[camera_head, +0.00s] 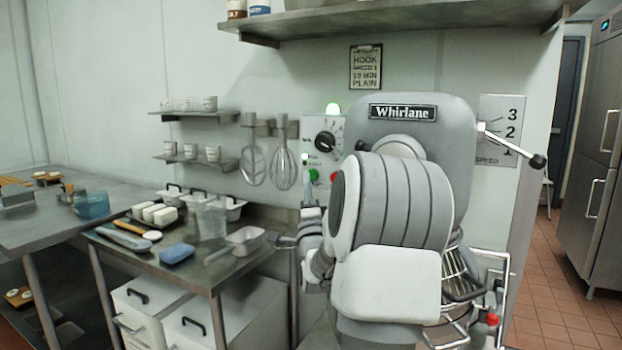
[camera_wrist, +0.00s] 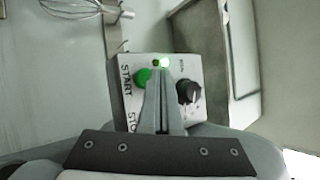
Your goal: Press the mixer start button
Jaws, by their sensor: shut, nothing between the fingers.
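The mixer (camera_head: 415,115) is a large grey machine labelled Whirlane, standing at the wall, partly hidden behind my arm. Its control box (camera_head: 322,128) has a black knob, a green start button (camera_head: 313,175) and a red button (camera_head: 334,176). A green lamp glows on the box. In the wrist view, the green start button (camera_wrist: 142,77) sits beside the word START, with the lit green lamp (camera_wrist: 164,62) to its upper right. My gripper (camera_wrist: 160,78) is shut and empty, its tips over the panel just right of the button. I cannot tell whether they touch it. The stop button is hidden there.
A black knob (camera_wrist: 189,91) lies right of my fingers. Whisks (camera_head: 284,165) hang on the wall left of the box. A steel table (camera_head: 215,275) with tubs and trays stands at left. A mixer lever (camera_head: 537,161) sticks out at right.

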